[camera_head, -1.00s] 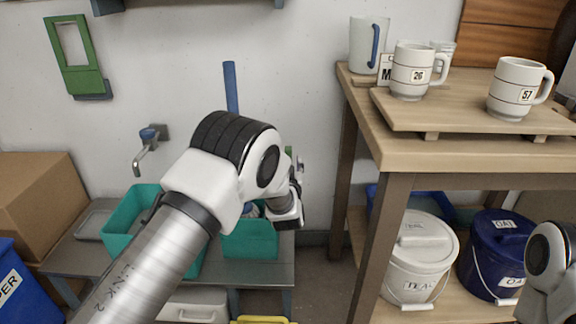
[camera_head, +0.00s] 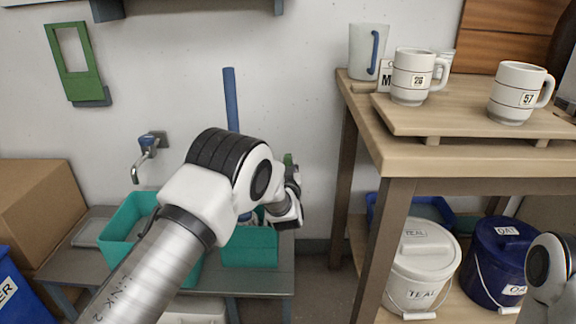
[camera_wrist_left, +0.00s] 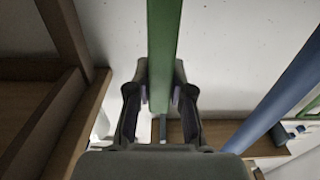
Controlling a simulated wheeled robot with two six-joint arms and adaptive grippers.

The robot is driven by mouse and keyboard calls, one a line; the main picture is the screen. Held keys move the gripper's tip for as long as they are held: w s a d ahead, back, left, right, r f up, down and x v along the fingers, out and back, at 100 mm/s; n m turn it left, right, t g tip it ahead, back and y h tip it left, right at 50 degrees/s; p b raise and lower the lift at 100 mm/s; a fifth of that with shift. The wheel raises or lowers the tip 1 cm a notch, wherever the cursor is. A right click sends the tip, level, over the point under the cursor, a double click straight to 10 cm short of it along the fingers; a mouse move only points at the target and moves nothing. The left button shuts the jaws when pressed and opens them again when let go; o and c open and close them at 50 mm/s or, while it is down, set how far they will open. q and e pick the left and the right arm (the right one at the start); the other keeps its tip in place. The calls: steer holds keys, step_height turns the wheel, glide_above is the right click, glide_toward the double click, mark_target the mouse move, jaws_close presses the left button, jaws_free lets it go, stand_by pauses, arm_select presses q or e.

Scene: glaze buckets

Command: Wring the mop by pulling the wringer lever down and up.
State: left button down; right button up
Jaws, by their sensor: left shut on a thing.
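The green wringer lever (camera_wrist_left: 165,45) runs up through the middle of the left wrist view. My left gripper (camera_wrist_left: 160,100) is shut on it, with one finger on each side. In the head view my left gripper (camera_head: 290,212) is over the right side of the teal mop bucket (camera_head: 250,247), and only a short green tip of the lever (camera_head: 288,159) shows above the wrist. The blue mop handle (camera_head: 231,98) stands upright behind my arm. It also shows slanting at right in the wrist view (camera_wrist_left: 285,92). The mop head is mostly hidden.
A second teal basin (camera_head: 125,222) sits left on the low grey bench (camera_head: 75,250), under a wall tap (camera_head: 148,150). A wooden table with mugs (camera_head: 440,157) stands right, with a white bucket (camera_head: 423,262) and a navy bucket (camera_head: 500,255) below. Boxes stand left.

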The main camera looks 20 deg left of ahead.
arm_select(q)
steer(key=s+d+f+t+y+b, duration=0.1)
steer(key=s+f+t+b, duration=0.1)
steer(key=s, duration=0.4)
steer(key=s+d+f+t+y+b, duration=0.1)
steer(key=s+d+f+t+b, duration=0.1)
steer(key=s+t+b, duration=0.2)
steer(key=shift+s+d+t+b, duration=0.2)
steer(key=shift+s+t+b, duration=0.2)
steer(key=shift+s+b, duration=0.45)
steer(key=c, duration=1)
jaws_free()
step_height(320, 180, up, 10)
steer(key=shift+f, duration=0.1)
